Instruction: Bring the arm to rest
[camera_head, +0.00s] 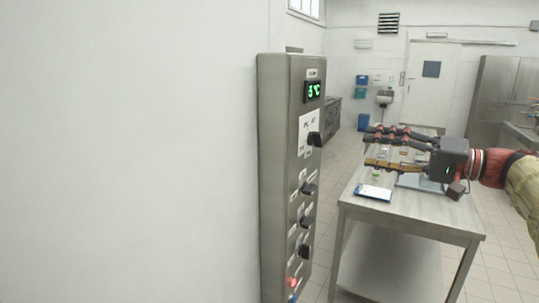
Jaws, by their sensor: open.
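My gripper (372,148) reaches in from the right edge in the head view and points left. Its dark and red fingers are spread apart and nothing shows between them. My arm (520,175) runs out of the picture at the right. The gripper shows in front of a steel table (410,218) and hides part of its top. A gap of picture lies between the fingertips and the grey control panel (284,180) on the left; I cannot tell the true distance.
The panel carries a green display (314,91) and several dark knobs (309,189). A white wall (130,150) fills the left. A blue-edged tablet-like object (374,191) lies on the table. Tall steel cabinets (497,95) stand at the back right. Tiled floor is open beyond the panel.

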